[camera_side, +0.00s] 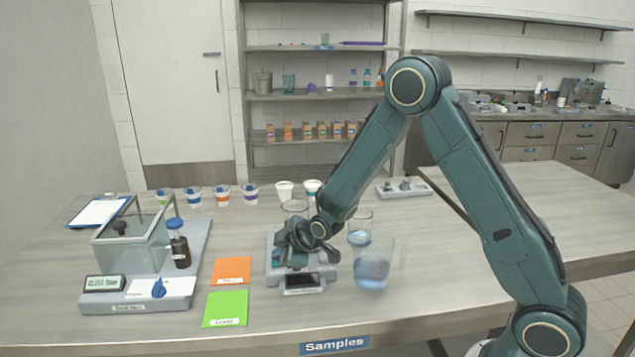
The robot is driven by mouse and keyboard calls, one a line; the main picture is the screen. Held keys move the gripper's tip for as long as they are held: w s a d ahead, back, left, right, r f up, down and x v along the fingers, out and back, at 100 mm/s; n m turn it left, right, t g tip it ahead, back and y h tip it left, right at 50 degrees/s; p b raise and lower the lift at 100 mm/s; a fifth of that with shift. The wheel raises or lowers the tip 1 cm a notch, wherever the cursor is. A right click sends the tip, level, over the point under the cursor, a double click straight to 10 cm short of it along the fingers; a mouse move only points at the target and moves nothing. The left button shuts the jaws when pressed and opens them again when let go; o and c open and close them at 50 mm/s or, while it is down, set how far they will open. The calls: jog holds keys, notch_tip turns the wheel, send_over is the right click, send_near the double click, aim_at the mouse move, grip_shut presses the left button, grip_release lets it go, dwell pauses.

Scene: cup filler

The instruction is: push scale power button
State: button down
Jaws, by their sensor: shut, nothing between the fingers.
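A small grey scale (328,272) sits on the table near its front middle. Its front display (303,282) looks dark, with a white label strip below it. My gripper (292,258) is shut and empty, pointing down low over the scale's left half. It covers most of the scale's top. I cannot tell whether the fingertips touch the scale, and I cannot make out the power button. A larger device with a clear box (130,245) and a lit front display (104,283) stands at the left.
An orange card (231,270) and a green card (225,308) lie left of the scale. Glass beakers (372,268) with bluish liquid stand close on its right, and another glass (295,209) behind. A brown bottle (180,249) stands at the left.

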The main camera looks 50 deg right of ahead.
dwell(0.4)
jog(key=shift+r, duration=0.55)
notch_tip(320, 180, up, 6)
dwell(1.0)
jog(key=s+a+r+m+g, duration=0.15)
jog(key=s+r+m, duration=0.25)
jog(key=s+r, duration=1.05)
jog(key=s+m+g, duration=0.2)
jog(key=s+m, duration=0.2)
jog(key=s, duration=1.6)
jog(key=shift+s+a, duration=0.3)
jog(key=shift+s, duration=0.05)
